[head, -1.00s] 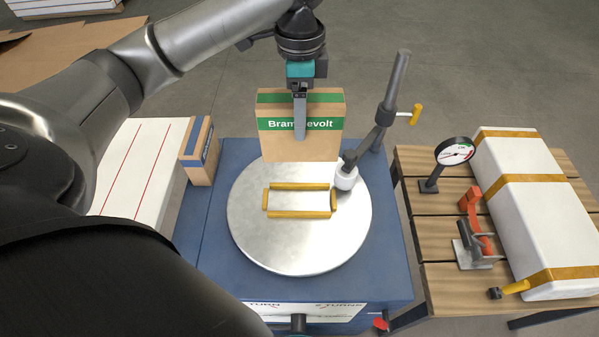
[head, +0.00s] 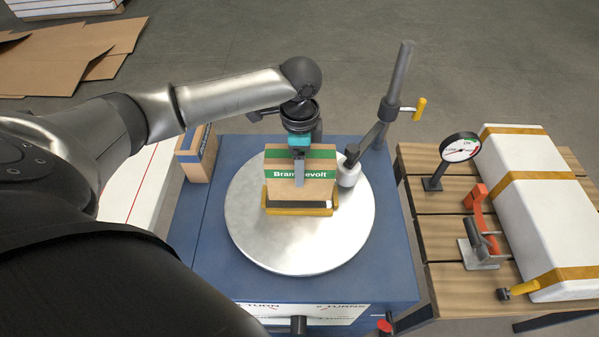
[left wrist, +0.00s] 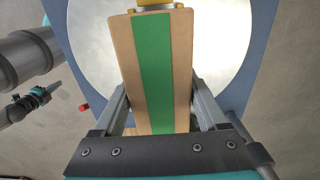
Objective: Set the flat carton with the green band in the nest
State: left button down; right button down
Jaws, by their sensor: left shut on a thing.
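The flat carton with the green band (head: 285,191) is upright over the yellow-edged nest (head: 297,212) on the round metal turntable. Its lower edge is at the nest's front bar; I cannot tell whether it touches the turntable. My left gripper (head: 299,178) is shut on the carton from above. In the left wrist view the carton's green-striped narrow face (left wrist: 155,75) lies between the fingers (left wrist: 158,100). The carton hides most of the nest. My right gripper is not in view.
The turntable (head: 300,255) sits on a blue base. A post with a white-tipped arm (head: 349,172) stands close to the carton's right. Another carton (head: 194,160) stands at the left. A slatted table (head: 440,245) at right holds a dial gauge (head: 459,148), an orange-handled clamp (head: 480,225) and a long white package (head: 550,215).

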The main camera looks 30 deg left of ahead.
pick_arm(q)
notch_tip(320, 180, down, 3)
jog(key=shift+r+b, duration=0.1)
jog(key=shift+b, duration=0.2)
jog(key=shift+f, duration=0.2)
jog(key=shift+f, duration=0.15)
grip_release()
notch_tip(320, 180, up, 12)
jog(key=p, duration=0.2)
jog(key=shift+p, duration=0.3)
